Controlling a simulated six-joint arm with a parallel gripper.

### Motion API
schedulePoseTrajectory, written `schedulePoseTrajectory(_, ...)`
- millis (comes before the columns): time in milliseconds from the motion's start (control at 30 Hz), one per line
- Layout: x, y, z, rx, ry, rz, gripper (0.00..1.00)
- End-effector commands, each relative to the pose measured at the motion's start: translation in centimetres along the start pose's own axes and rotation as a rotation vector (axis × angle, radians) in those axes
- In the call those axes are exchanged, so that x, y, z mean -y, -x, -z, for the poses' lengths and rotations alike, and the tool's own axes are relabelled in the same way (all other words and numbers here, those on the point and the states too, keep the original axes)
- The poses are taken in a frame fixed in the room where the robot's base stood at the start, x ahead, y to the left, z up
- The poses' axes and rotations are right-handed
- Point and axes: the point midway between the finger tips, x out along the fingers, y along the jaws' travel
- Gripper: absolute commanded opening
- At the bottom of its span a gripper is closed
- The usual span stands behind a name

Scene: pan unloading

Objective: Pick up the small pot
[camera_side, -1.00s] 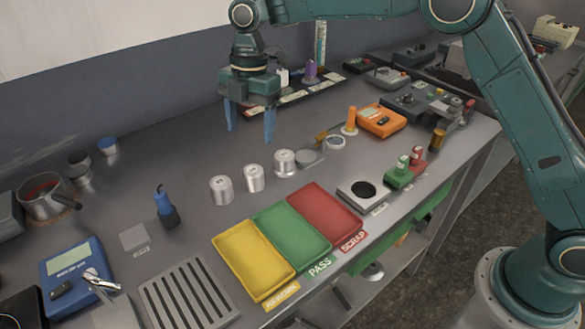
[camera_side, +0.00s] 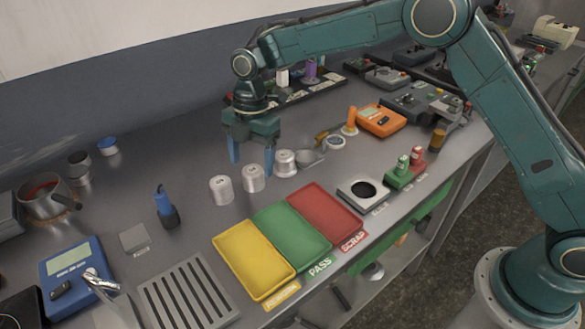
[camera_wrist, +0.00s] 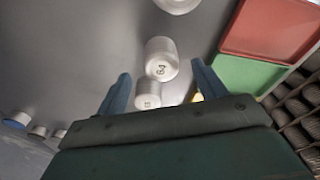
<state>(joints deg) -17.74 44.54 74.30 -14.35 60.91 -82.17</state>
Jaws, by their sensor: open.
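A round metal pot (camera_side: 42,199) with a dark handle and red inside stands at the far left of the bench in the side view. Three short silver lidded cylinders stand in a row mid-bench: left (camera_side: 221,190), middle (camera_side: 252,178) and right (camera_side: 286,163). My gripper (camera_side: 252,167) is open and empty, pointing down just behind and above the middle cylinder. In the wrist view, my fingers (camera_wrist: 163,88) spread either side of two cylinders, a nearer one (camera_wrist: 147,94) and a larger-looking one (camera_wrist: 160,60).
Yellow (camera_side: 253,262), green (camera_side: 291,236) and red (camera_side: 326,211) trays lie in front of the cylinders. A blue-and-black tool (camera_side: 166,207) stands left of them. A shallow dish (camera_side: 309,158) is close at right. The bench behind the left cylinder is clear.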

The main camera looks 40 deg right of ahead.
Motion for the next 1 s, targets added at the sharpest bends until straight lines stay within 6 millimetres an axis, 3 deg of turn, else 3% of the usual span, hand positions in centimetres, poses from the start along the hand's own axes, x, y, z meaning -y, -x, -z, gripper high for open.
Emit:
schedulePoseTrajectory(367,0.2,-4.0,-0.2,0.0,0.001,0.001,0.7)
schedulePoseTrajectory(933,0.2,-4.2,-0.2,0.0,0.0,-0.001,0.7)
schedulePoseTrajectory(1000,0.2,-4.2,-0.2,0.0,0.0,-0.001,0.57)
